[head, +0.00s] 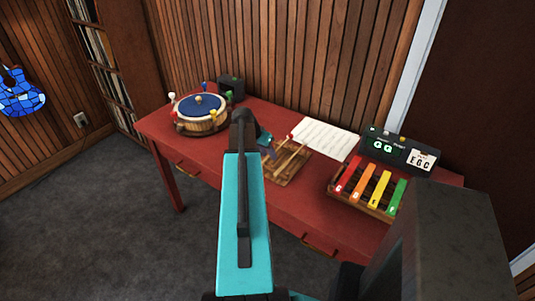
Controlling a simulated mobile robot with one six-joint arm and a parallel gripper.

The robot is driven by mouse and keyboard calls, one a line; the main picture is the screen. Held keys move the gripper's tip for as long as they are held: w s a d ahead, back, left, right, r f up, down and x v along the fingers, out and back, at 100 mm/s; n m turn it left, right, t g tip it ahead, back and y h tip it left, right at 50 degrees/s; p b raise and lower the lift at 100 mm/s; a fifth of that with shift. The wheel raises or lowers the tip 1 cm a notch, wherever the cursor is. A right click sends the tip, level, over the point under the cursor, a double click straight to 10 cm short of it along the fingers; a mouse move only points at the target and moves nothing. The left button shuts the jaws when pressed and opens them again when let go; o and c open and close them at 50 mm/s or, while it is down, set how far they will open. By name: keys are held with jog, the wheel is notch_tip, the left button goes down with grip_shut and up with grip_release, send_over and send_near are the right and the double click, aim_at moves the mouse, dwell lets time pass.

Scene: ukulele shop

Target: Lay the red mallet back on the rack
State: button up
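A small wooden rack (285,178) lies on the red table near its middle, just right of my arm. Pale mallet sticks (291,160) lie at or over it. A small red tip (290,136) shows at the rack's far side; it looks like the red mallet's head, but I cannot tell whether it rests on the rack or is held. My gripper (268,151) is at the rack's left side, small and partly hidden behind my teal arm. I cannot see whether its fingers are open or shut on a stick.
A round blue-topped drum-like piece (200,111) with coloured balls stands on the table (172,150) at the left. A small dark box (231,85) is behind it. White sheets (327,137) lie behind the rack. Coloured bars (371,187) and a dark display unit (398,150) are at the right.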

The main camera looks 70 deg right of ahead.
jog(key=b+v, duration=0.3)
jog(key=v, duration=1)
jog(key=shift+a+r, duration=0.2)
jog(key=shift+r, duration=0.1)
dwell(0.6)
